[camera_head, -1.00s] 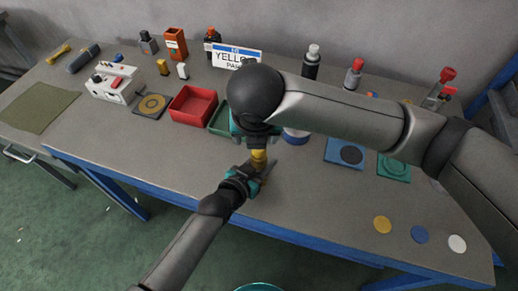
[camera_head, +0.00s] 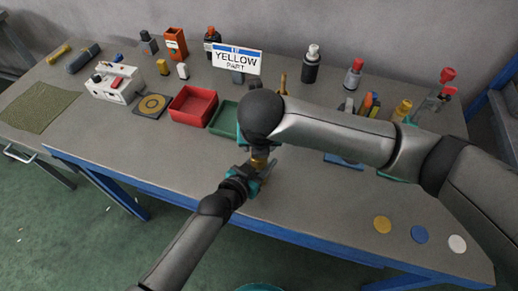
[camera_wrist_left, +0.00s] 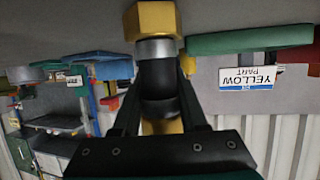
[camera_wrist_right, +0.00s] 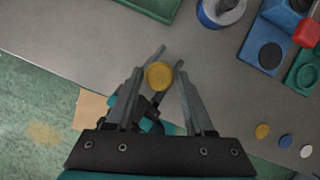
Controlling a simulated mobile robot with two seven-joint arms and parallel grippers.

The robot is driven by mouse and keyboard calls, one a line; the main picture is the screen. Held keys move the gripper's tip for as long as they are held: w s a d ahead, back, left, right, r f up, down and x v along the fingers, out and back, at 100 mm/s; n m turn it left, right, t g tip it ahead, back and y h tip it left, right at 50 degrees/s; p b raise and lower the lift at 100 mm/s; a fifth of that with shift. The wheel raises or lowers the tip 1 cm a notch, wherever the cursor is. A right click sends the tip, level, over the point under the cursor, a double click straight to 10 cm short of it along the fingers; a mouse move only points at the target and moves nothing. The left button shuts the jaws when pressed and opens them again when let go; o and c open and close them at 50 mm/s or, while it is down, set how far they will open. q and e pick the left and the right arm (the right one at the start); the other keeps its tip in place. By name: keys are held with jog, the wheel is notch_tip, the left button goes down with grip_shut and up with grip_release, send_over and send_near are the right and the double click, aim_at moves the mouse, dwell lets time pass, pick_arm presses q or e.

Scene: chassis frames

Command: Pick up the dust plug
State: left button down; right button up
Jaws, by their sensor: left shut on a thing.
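My left gripper (camera_head: 243,180) is shut on an upright fitting. In the left wrist view the fitting has a black body (camera_wrist_left: 158,82) between the fingers, a silver band (camera_wrist_left: 155,50) and a yellow hex end (camera_wrist_left: 152,20). More yellow (camera_wrist_left: 165,126) shows behind the fingers. In the head view a yellow part (camera_head: 259,161) shows between my two grippers. In the right wrist view a round yellow top (camera_wrist_right: 159,75) lies between the fingers of my right gripper (camera_wrist_right: 160,84), which are apart. I cannot tell which yellow part is the dust plug.
A red tray (camera_head: 193,104) and a green tray (camera_head: 224,118) lie to the left of my grippers. A sign reading YELLOW PART (camera_head: 237,61) stands behind. Yellow, blue and white discs lie at the front right. The table's front edge is close below.

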grip_shut()
dwell(0.3)
pick_arm(q)
jog(key=shift+c, duration=1.8)
grip_release()
pick_arm(e)
notch_tip(320, 180, up, 10)
pick_arm(q)
jog(key=v, duration=1.2)
